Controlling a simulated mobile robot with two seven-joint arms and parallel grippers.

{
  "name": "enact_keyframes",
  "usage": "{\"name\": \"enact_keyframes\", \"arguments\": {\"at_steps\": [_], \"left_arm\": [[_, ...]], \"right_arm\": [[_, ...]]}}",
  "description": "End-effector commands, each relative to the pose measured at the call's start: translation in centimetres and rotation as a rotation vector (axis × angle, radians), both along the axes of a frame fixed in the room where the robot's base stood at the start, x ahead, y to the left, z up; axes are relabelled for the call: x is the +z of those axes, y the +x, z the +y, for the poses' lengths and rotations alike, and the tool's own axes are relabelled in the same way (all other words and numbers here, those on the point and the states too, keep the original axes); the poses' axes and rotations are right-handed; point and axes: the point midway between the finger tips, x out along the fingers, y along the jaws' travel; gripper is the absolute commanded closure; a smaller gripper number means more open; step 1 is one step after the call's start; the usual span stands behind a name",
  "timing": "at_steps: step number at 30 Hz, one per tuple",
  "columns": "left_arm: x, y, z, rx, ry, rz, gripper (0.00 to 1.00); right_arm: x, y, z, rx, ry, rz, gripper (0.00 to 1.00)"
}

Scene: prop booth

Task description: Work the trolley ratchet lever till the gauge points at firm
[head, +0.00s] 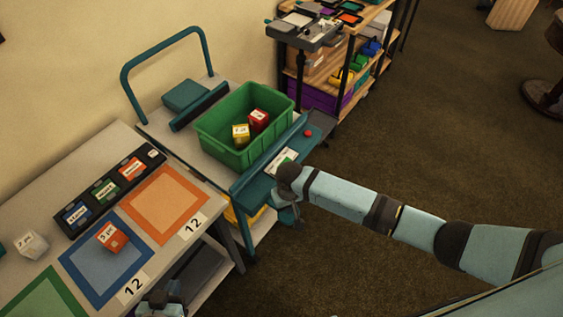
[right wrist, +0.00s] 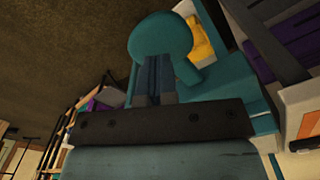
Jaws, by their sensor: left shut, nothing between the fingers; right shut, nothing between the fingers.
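The trolley (head: 262,170) is teal and grey, with a tall handle at the back. A red knob (head: 307,133) shows on its front teal ledge; I cannot tell whether it belongs to the ratchet lever. A small white panel with some green (head: 283,160) sits on the same ledge, perhaps the gauge; its pointer is too small to read. My right gripper (head: 290,214) is shut and empty at the trolley's front edge, below the panel. In the right wrist view its fingers (right wrist: 157,78) are before a rounded teal part (right wrist: 160,38); contact is unclear. My left gripper (head: 162,308) is shut and empty at the bottom edge.
A green crate (head: 215,143) on the trolley holds a red and a yellow block. The table (head: 90,180) at left has coloured squares, a black label tray and blocks. A loaded shelf rack (head: 285,80) stands behind the trolley. Floor at right is mostly clear.

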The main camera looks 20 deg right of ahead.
Motion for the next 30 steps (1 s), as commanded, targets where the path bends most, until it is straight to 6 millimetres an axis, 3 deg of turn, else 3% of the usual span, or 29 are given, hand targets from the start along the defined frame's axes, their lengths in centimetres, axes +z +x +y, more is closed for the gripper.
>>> {"name": "enact_keyframes", "arguments": {"at_steps": [7, 30], "left_arm": [[-0.3, -0.1, 0.0, 0.000, 0.001, 0.003, 1.00], [-1.9, 0.0, 0.0, 0.001, 0.001, 0.002, 1.00]], "right_arm": [[-0.3, 0.0, 0.0, 0.000, 0.000, 0.000, 1.00], [-4.2, 0.0, 0.0, 0.000, 0.000, 0.001, 1.00]]}}
